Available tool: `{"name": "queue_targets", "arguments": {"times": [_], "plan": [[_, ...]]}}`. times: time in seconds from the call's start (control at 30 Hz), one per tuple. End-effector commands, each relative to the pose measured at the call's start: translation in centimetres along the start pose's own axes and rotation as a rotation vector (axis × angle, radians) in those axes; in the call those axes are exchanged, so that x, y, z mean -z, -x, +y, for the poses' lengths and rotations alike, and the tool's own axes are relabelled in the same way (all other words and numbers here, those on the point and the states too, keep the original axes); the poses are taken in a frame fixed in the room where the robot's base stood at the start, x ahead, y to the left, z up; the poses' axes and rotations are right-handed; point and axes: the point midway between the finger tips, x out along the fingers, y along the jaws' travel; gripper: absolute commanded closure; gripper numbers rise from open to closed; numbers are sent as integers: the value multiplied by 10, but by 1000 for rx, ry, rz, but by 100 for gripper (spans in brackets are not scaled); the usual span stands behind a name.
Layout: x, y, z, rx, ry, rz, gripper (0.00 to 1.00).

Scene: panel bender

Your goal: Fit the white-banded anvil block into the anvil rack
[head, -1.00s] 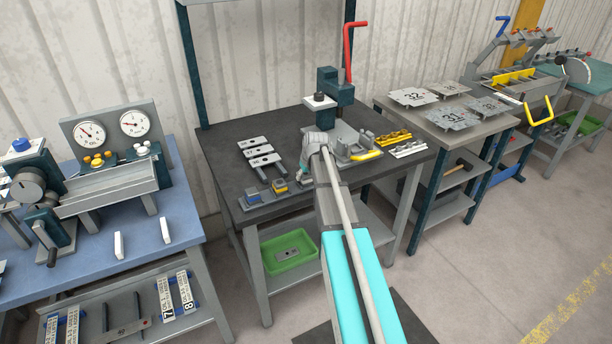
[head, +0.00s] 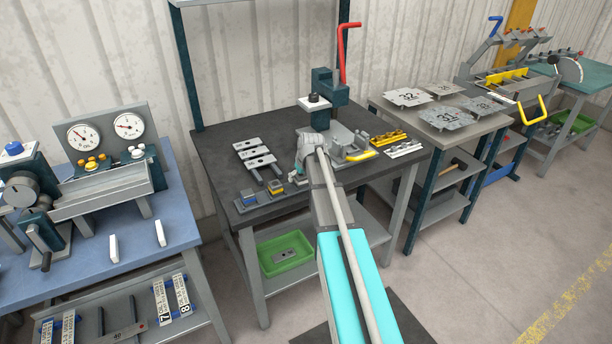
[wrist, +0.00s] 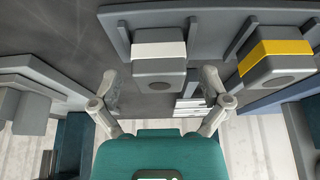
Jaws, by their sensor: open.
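The white-banded anvil block (wrist: 158,70) is a grey block with a white band and a dark round recess. In the wrist view it sits between two dividers of the grey anvil rack (wrist: 212,22); I cannot tell whether it is fully seated. My gripper (wrist: 161,82) is open, one finger on each side of the block with gaps to both. In the head view my gripper (head: 298,174) is at the right end of the rack (head: 259,202) and hides the white-banded block there.
A yellow-banded block (wrist: 278,62) occupies the neighbouring bay, and a blue-banded block (head: 245,199) stands farther left. The teal bender (head: 327,85) with a red lever stands behind. The dark table (head: 215,160) is clear at left.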

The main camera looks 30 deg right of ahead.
Motion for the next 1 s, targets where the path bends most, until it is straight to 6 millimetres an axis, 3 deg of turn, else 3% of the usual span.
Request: {"name": "queue_targets", "arguments": {"times": [0.37, 1.0], "plan": [[6, 14, 1, 0, -1, 0, 3], [26, 63, 1, 0, -1, 0, 3]]}}
